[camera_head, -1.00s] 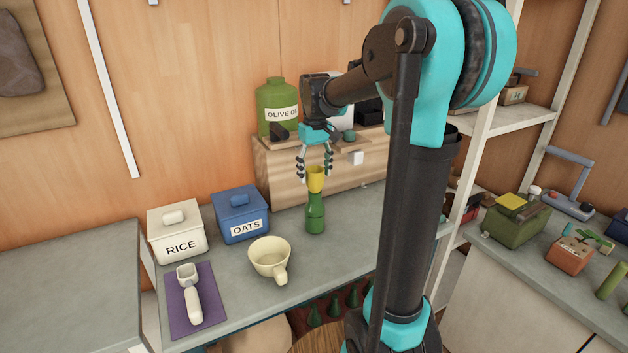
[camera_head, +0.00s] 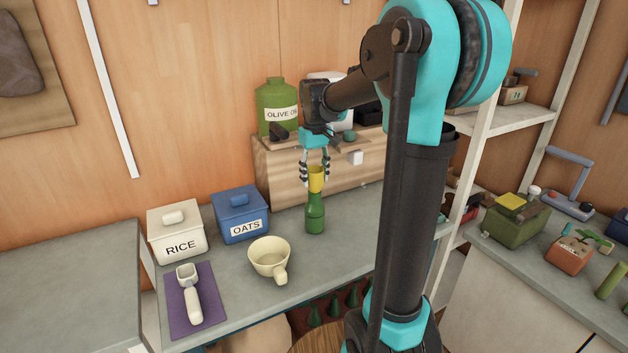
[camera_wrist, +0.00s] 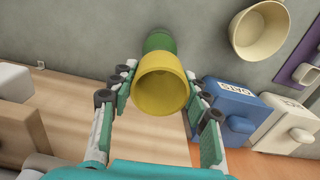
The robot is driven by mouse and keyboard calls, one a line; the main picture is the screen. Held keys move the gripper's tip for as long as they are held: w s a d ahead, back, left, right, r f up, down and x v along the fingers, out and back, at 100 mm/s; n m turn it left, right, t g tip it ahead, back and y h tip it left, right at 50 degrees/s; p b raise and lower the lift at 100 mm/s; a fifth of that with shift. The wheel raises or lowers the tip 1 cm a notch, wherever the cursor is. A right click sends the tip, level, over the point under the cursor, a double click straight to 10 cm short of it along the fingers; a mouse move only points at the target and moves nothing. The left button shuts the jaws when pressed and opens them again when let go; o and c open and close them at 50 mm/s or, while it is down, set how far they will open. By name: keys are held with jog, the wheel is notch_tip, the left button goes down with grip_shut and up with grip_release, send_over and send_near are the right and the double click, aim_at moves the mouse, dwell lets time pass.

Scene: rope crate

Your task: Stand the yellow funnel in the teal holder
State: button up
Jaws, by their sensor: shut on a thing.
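The yellow funnel (camera_head: 316,179) stands upright on top of the green bottle (camera_head: 315,214) on the grey counter. My gripper (camera_head: 315,172) reaches down from above and is shut on the funnel's rim, with one finger on each side. In the wrist view the funnel (camera_wrist: 161,88) opens toward the camera between the finger pads, and part of the green bottle (camera_wrist: 160,42) shows beyond it. I cannot make out the teal holder for sure in either view; my arm hides part of the counter.
A cream jug (camera_head: 269,259), a blue OATS box (camera_head: 240,213), a white RICE box (camera_head: 177,232) and a scoop (camera_head: 191,295) on a purple mat (camera_head: 177,316) stand left of the bottle. A wooden cabinet (camera_head: 283,176) stands behind, with a green OLIVE OIL container (camera_head: 277,98) above.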

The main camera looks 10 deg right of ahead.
jog(key=shift+r, duration=0.35)
jog(key=shift+r, duration=0.4)
jog(key=shift+r, duration=0.35)
jog(key=shift+r, duration=2.4)
